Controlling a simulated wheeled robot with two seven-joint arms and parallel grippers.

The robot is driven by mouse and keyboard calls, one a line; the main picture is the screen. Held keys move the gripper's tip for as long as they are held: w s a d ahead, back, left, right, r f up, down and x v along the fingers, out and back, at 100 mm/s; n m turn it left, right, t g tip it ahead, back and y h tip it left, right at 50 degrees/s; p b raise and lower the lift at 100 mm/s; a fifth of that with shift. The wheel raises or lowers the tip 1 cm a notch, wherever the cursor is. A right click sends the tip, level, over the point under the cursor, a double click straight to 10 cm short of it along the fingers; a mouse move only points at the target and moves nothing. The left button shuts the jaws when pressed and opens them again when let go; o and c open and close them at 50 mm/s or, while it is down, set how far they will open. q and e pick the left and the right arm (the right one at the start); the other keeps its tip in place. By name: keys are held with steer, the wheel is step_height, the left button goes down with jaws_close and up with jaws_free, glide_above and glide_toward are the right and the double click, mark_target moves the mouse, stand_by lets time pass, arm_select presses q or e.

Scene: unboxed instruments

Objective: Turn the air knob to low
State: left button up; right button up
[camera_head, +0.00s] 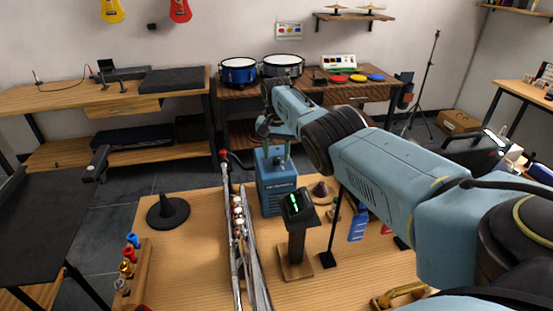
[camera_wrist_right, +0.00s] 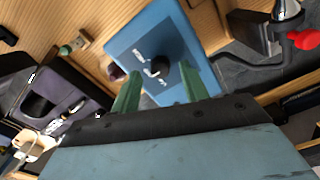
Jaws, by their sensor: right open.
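The blue box (camera_head: 275,188) stands on the wooden table in the head view, with pale lettering on its front. In the right wrist view the blue box (camera_wrist_right: 135,50) shows its top face with white marks and a round black knob (camera_wrist_right: 159,70), which I take as the air knob. My right gripper (camera_head: 274,143) is over the box's top. In the wrist view its two green fingers (camera_wrist_right: 165,80) are apart, one on each side of the knob. Contact with the knob cannot be told. The marks are too small to read. My left gripper is not in view.
A small stand with a green-lit display (camera_head: 298,203) is just in front of the box. A red-tipped part (camera_wrist_right: 305,40) shows beside the box in the wrist view.

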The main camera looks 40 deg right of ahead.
steer(key=shift+f, duration=0.65)
jaws_close()
steer(key=shift+n, duration=0.4)
steer(key=n, duration=0.4)
steer(key=shift+n, duration=0.4)
steer(key=n, duration=0.6)
steer(key=shift+n, duration=0.3)
